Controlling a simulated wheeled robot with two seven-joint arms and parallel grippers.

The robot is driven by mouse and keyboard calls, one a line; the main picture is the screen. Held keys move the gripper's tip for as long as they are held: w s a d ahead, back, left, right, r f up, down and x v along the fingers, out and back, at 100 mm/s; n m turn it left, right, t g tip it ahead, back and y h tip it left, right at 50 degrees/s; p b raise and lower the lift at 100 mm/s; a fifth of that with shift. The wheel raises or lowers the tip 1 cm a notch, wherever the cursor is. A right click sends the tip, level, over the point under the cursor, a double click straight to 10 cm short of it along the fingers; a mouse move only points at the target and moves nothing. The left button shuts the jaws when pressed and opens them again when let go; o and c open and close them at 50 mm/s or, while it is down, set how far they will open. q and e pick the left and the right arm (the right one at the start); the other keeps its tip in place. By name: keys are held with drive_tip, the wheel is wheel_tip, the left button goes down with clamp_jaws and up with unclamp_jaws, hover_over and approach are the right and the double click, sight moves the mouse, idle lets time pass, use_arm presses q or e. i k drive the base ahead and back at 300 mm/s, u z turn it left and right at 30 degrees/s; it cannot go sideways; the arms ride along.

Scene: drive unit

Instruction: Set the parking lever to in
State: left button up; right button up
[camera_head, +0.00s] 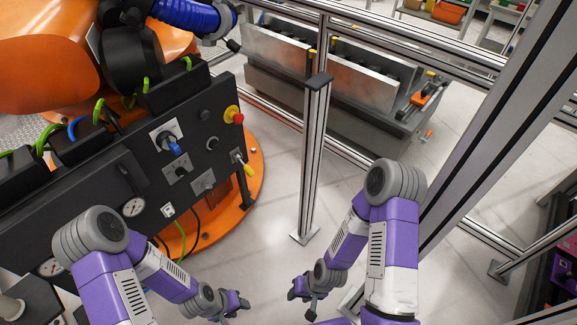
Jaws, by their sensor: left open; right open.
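A dark control panel (150,185) stands at the left and carries several controls. A blue-handled lever (175,146) sits on a light plate near its middle. A yellow-tipped lever (246,168) sits at its right end, pointing down to the right. No label is readable, so I cannot tell which is the parking lever or how it is set. My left gripper (240,304) is open and empty, below and apart from the panel. My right gripper (303,297) is open and empty, further right, over the floor.
An aluminium post (315,150) rises right of the panel. Light floor (270,240) is clear between panel and post.

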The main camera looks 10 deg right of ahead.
sight(248, 171)
drive_tip(key=z, duration=0.1)
drive_tip(key=i, duration=0.85)
drive_tip(key=z, duration=0.4)
